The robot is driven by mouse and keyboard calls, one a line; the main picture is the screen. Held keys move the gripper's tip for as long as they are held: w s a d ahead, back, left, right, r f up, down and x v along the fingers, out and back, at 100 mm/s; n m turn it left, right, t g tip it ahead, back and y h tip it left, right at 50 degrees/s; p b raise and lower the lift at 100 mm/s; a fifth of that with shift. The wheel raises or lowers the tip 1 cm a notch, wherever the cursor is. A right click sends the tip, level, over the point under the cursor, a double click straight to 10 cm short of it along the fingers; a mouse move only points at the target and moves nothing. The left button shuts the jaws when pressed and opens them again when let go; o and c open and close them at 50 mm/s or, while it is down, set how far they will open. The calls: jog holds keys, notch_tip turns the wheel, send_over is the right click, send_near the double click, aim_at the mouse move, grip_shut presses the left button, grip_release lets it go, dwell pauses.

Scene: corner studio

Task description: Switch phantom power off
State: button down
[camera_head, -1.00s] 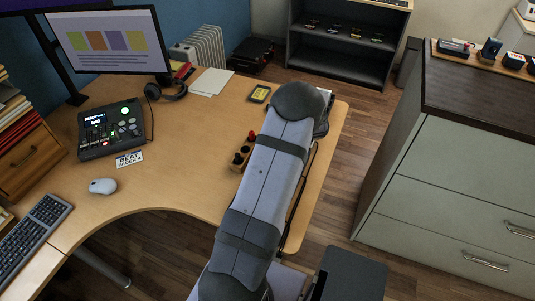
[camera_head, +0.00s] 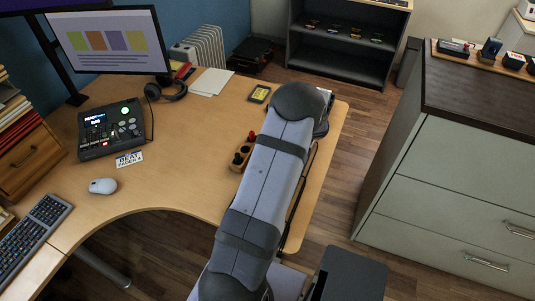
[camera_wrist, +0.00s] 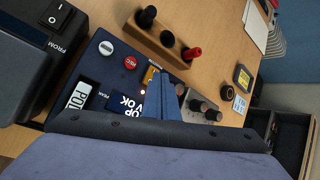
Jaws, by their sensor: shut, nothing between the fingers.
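In the wrist view, a dark blue audio panel (camera_wrist: 92,71) lies below my gripper. It carries a white round button (camera_wrist: 106,47), a red REC button (camera_wrist: 130,63), a small orange switch (camera_wrist: 151,73) with a lit lamp beside it, a lit display (camera_wrist: 126,104) and several dark knobs (camera_wrist: 198,106). My gripper (camera_wrist: 167,79) is shut and empty, its blue fingers over the panel close beside the orange switch. I cannot tell whether they touch it. A phantom power label is not legible. In the head view my arm hides most of this device.
A wooden block with black and red plugs (camera_head: 242,157) stands beside the panel. A black box with a rocker switch (camera_wrist: 60,15) is at the wrist view's left. On the desk (camera_head: 180,160) are a mixer-like unit (camera_head: 112,130), a mouse (camera_head: 103,186) and a yellow-screened gadget (camera_head: 259,94).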

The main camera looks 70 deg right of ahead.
jog(key=shift+f, duration=0.15)
jog(key=shift+f+b, duration=0.3)
jog(key=shift+b, duration=0.25)
jog(key=shift+f+b, duration=0.3)
jog(key=shift+b, duration=0.05)
dwell(0.4)
jog(key=shift+r, duration=0.2)
jog(key=shift+r+p, duration=0.55)
jog(key=shift+r, duration=0.05)
jog(key=shift+r, duration=0.1)
notch_tip(320, 180, up, 6)
jog(key=p, duration=0.4)
dwell(0.5)
